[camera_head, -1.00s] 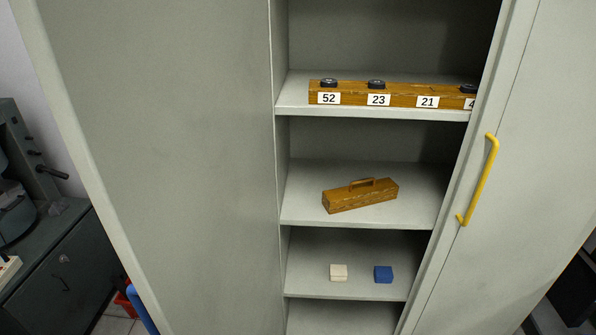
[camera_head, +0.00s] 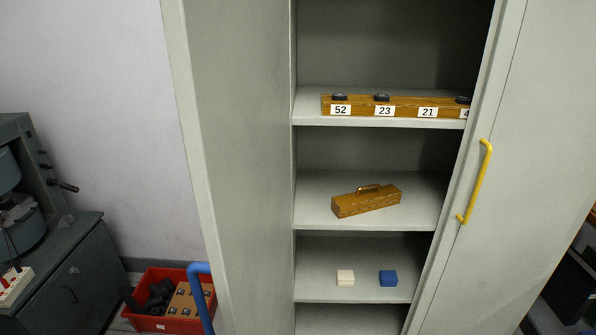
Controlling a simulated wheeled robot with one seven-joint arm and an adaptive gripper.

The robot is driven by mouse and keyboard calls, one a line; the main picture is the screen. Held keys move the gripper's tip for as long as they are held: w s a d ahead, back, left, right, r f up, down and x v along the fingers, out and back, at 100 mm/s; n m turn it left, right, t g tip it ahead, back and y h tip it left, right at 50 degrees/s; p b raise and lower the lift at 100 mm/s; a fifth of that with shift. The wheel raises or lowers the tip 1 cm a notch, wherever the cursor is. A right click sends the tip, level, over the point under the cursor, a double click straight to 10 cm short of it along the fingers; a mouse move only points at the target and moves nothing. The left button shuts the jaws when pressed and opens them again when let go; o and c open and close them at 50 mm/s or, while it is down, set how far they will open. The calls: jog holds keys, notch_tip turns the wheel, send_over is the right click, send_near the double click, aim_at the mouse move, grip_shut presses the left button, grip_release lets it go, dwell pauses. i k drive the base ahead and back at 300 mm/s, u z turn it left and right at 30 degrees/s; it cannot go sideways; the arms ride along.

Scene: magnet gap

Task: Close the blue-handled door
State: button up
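The blue-handled door (camera_head: 238,150) is the left door of a grey cabinet. It stands open, and I see its inner face and its free edge. Its blue handle (camera_head: 201,290) shows low on the outer side, beyond the free edge, and is cut off by the bottom of the picture. The right door (camera_head: 520,180) with a yellow handle (camera_head: 476,182) appears shut. My gripper is not in view.
A red crate (camera_head: 172,324) with dark and wooden items stands on the floor left of the door. A grey bench with a machine (camera_head: 40,200) is at the far left. Shelves hold a numbered wooden rack (camera_head: 400,111), a wooden box (camera_head: 366,202) and a blue block (camera_head: 388,278).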

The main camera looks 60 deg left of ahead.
aim_at(229, 60)
jog(key=z, duration=1.15)
jog(key=k, duration=0.65)
jog(key=z, duration=1.75)
jog(key=k, duration=0.55)
jog(key=u, duration=3.75)
